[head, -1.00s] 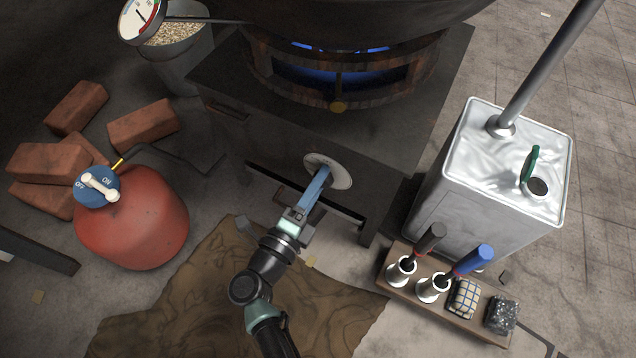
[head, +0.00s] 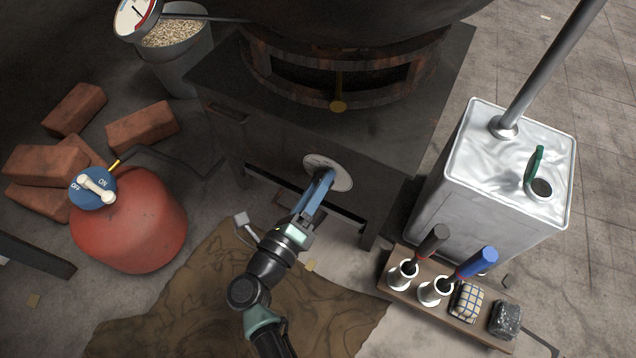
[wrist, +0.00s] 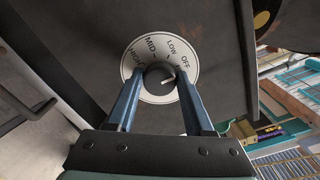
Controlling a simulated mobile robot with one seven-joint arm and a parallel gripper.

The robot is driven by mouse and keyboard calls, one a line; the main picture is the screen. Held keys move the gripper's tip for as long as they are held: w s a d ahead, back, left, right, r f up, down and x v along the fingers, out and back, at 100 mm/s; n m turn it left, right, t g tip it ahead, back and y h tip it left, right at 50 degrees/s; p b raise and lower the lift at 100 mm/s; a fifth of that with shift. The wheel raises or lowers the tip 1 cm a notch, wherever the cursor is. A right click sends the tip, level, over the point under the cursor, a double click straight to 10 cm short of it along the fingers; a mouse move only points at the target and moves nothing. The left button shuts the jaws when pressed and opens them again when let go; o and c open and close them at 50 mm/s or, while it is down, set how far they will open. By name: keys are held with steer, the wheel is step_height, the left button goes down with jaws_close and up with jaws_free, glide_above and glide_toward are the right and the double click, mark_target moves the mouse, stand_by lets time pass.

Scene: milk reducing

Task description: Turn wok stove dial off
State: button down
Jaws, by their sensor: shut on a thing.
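The wok stove dial is a round white plate (wrist: 180,55) marked HIGH, MID, LOW and OFF, with a dark knob (wrist: 157,76) at its middle. A short pale mark shows on the knob's right side, toward the OFF side. In the head view the plate (head: 341,175) is on the front of the dark stove (head: 300,125). My gripper (wrist: 157,82) has its blue fingers on either side of the knob and is shut on it. In the head view my gripper (head: 325,178) partly hides the knob. No flame shows in the burner ring (head: 285,90) under the wok (head: 350,20).
A red gas tank (head: 130,230) with a blue-topped valve stands left, beside bricks (head: 140,125). A silver can (head: 480,190) and a wooden tool rack (head: 400,290) stand right. A brown cloth (head: 190,300) lies on the floor below my arm.

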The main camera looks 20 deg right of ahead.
steer(key=shift+a, duration=0.1)
steer(key=shift+c, duration=1.5)
jaws_free()
steer(key=p+v, duration=0.5)
steer(key=v, duration=0.8)
